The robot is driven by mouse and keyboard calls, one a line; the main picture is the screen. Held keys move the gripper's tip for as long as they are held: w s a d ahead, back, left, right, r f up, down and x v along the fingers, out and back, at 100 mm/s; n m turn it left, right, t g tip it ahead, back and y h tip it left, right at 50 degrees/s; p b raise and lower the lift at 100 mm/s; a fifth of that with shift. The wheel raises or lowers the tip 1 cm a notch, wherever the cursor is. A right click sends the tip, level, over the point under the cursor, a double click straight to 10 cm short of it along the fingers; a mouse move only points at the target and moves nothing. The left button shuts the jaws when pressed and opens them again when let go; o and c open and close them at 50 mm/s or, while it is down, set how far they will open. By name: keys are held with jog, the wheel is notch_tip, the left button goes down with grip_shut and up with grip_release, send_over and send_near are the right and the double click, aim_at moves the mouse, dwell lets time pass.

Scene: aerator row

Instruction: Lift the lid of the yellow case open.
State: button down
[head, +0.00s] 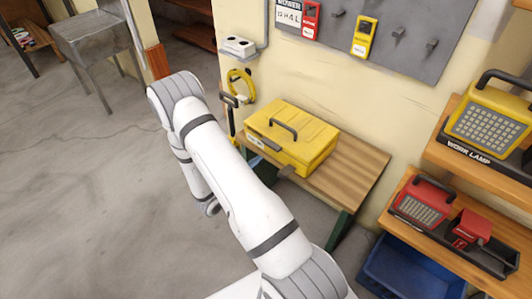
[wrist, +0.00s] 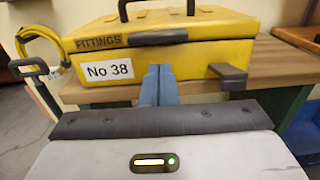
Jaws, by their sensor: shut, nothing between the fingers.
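The yellow case (head: 312,139) stands on a wooden bench with its lid shut and a dark carry handle (head: 284,128) on top. In the wrist view the case (wrist: 207,50) shows its front, with a FITTINGS label, a dark strip (wrist: 158,38) and a No 38 plate (wrist: 109,70). A dark grey tab (wrist: 228,77) juts from the front, right of my fingers. My gripper (wrist: 158,72) is shut and empty, its blue fingers pointing at the case front below the dark strip. I cannot tell whether they touch it. My arm hides most of the gripper in the head view.
The wooden bench (head: 352,171) has bare top right of the case. A yellow coiled cable (head: 240,86) hangs on the wall behind. Shelves with a work lamp (head: 488,122) and red devices stand at right, above a blue bin (head: 410,272). Open floor lies at left.

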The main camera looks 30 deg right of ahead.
aim_at(269, 146)
jog(key=shift+x, duration=2.95)
jog(key=shift+w+r+p, duration=0.1)
jog(key=shift+r+p, duration=0.4)
jog(key=shift+r, duration=0.6)
jog(key=shift+d+r+p, duration=0.1)
jog(key=shift+r+p, duration=0.25)
jog(key=shift+r, duration=0.15)
jog(key=shift+d+r+p, duration=0.15)
jog(key=shift+r+p, duration=0.4)
jog(key=shift+r, duration=0.5)
